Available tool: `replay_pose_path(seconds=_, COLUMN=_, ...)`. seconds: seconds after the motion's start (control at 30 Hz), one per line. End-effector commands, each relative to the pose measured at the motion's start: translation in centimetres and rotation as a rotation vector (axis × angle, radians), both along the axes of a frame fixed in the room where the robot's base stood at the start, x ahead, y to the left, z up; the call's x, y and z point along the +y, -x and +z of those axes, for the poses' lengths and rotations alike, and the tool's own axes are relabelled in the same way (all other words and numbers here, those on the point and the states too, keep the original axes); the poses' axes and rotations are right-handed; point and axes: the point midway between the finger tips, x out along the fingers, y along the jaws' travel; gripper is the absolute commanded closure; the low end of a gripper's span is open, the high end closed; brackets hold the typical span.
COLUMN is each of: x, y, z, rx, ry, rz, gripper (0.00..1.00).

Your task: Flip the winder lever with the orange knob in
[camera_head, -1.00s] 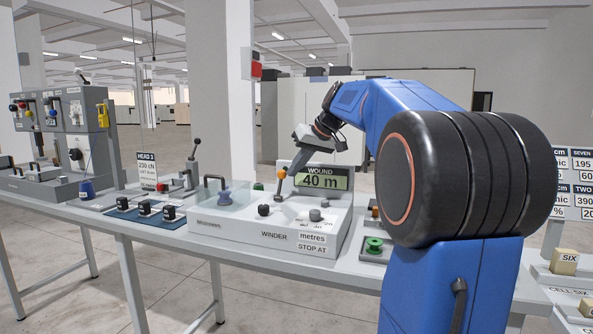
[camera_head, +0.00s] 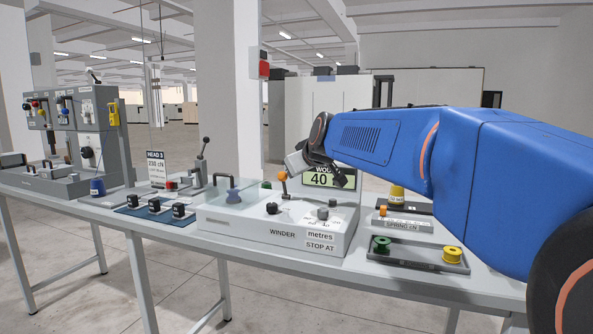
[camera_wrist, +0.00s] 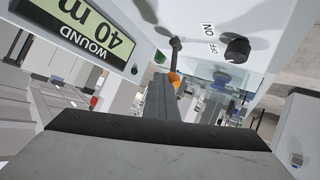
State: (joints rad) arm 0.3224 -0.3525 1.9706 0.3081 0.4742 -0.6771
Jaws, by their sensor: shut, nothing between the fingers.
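The winder (camera_head: 262,230) is a pale box on the long bench, with a "40 m" display (camera_head: 321,179). Its lever has a thin dark stem and an orange knob (camera_head: 282,176), standing near the display. My gripper (camera_head: 290,170) is shut and empty, coming in from the upper right close to the knob. In the wrist view the shut fingers (camera_wrist: 161,78) lie right beside the orange knob (camera_wrist: 174,80) and hide part of it. I cannot tell whether they touch. The stem runs beyond the knob to a dark pivot on the panel, near a black ON/OFF knob (camera_wrist: 237,49).
A clear cover (camera_head: 228,190) over a blue knob (camera_head: 233,195) stands left of the lever. A black knob (camera_head: 271,208) and grey knobs (camera_head: 333,203) are on the winder top. A spool tray (camera_head: 415,257) lies to the right. Black clamps on a blue mat (camera_head: 150,213) lie left.

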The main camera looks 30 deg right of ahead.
Motion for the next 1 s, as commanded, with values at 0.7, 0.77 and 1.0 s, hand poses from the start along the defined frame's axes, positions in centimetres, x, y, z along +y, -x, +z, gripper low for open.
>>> replay_pose_path(seconds=0.7, x=0.2, y=0.1, z=0.9, rx=0.003, ry=-0.002, rz=0.000, gripper=1.00)
replay_pose_path(seconds=0.77, x=0.2, y=0.1, z=1.1, rx=0.003, ry=-0.002, rz=0.000, gripper=1.00)
replay_pose_path(seconds=1.0, x=0.3, y=0.2, z=1.3, rx=0.004, ry=-0.002, rz=0.000, gripper=1.00)
